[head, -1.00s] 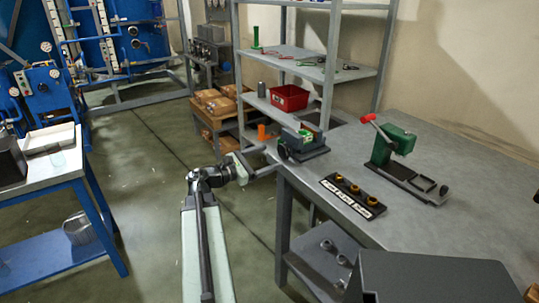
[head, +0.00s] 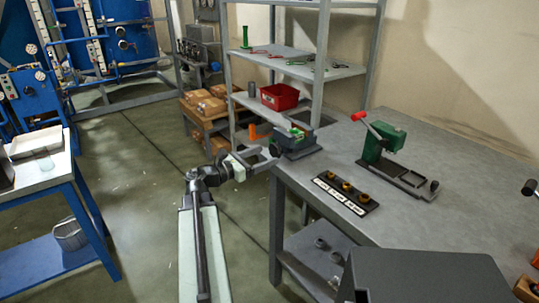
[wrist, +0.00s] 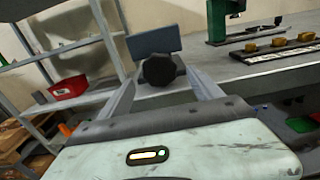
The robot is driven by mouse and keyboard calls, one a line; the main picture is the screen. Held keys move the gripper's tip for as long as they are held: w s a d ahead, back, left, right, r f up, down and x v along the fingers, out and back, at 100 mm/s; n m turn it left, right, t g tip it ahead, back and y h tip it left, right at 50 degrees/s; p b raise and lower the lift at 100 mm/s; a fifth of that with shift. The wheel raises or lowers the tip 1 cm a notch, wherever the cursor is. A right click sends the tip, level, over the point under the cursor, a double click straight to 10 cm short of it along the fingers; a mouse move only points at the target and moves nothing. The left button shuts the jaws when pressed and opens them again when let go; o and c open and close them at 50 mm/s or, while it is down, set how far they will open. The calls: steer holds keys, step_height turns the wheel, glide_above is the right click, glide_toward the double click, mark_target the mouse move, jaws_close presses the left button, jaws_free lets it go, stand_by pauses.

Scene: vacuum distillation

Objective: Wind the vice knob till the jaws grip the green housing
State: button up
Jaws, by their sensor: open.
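The grey-blue vice (head: 300,150) stands at the near left corner of the grey workbench. The green housing (head: 298,131) shows as a small patch of green at its top; I cannot tell how closely the jaws sit against it. The dark vice knob (wrist: 160,70) faces me in the wrist view, in front of the vice's flat plate (wrist: 153,42). My gripper (head: 268,156) is open at the knob end of the vice. In the wrist view its fingers lie to either side of the knob; contact is not clear. The housing is hidden there.
A green press with a red-tipped lever (head: 388,145) and a black strip with several brass pieces (head: 345,192) are on the bench. A shelf with a red bin (head: 279,97) stands behind. A blue-legged table (head: 88,195) is at left; floor lies between.

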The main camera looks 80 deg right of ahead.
mark_target(273, 152)
steer(key=shift+x, duration=1.5)
steer(key=shift+c, duration=0.2)
steer(key=c, duration=1.3)
steer(key=m, duration=0.4)
steer(key=shift+m, duration=0.3)
steer(key=o, duration=1.3)
steer(key=shift+o, duration=0.2)
